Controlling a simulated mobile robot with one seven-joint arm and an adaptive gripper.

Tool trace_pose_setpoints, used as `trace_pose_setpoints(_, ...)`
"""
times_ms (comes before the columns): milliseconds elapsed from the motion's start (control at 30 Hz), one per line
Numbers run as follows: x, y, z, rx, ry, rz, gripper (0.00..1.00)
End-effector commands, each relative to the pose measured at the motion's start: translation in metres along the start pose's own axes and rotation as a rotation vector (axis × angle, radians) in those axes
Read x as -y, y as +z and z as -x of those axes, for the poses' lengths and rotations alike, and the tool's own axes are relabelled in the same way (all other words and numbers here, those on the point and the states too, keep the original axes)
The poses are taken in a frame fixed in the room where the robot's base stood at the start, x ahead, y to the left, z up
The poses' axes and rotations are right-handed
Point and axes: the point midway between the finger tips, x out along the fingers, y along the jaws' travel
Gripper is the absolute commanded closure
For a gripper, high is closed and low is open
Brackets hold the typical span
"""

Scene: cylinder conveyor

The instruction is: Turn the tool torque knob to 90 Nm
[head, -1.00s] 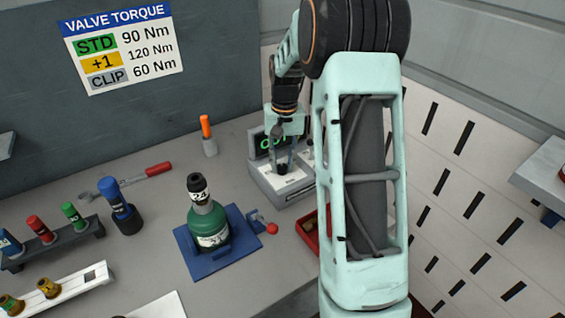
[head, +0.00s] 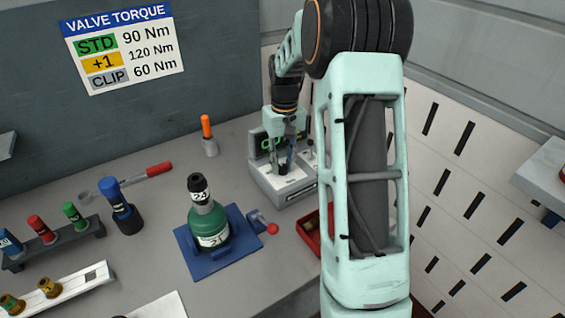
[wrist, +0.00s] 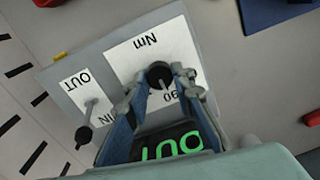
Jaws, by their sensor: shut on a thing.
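The tool unit (head: 275,190) is a grey box with a dark display showing green characters, at the back of the bench. In the wrist view its black torque knob (wrist: 158,72) sits on a white plate marked "Nm" (wrist: 139,43). A pale pointer line on the knob runs toward the display side, near the "90" mark (wrist: 173,97); the exact alignment is hard to read. My gripper (wrist: 160,80) has its fingers closed on either side of the knob. In the head view my gripper (head: 286,163) reaches down onto the unit and partly hides its plate and display.
A black-tipped lever (wrist: 84,132) stands by the "OUT" and "IN" labels beside the knob. A green bottle (head: 208,225) on a blue base, an orange-handled tool (head: 207,127) and a red tray (head: 311,233) are nearby. A sign (head: 122,48) lists "STD 90 Nm".

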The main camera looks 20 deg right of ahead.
Motion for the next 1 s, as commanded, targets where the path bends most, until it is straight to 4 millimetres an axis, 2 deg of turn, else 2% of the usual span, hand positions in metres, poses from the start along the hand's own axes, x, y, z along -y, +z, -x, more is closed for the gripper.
trace_pose_setpoints(133,0.0,-0.001,0.001,-0.004,0.001,-0.001,1.0)
trace_pose_setpoints(167,0.0,-0.001,0.001,-0.004,0.001,-0.001,0.75)
trace_pose_setpoints(300,0.0,-0.001,0.001,-0.003,0.001,-0.001,0.6)
trace_pose_setpoints(667,0.0,-0.001,0.006,-0.004,0.001,-0.001,0.6)
trace_pose_setpoints(767,0.0,-0.001,0.018,-0.004,0.002,-0.001,0.6)
trace_pose_setpoints(1000,0.0,-0.001,0.07,-0.006,0.003,0.0,0.6)
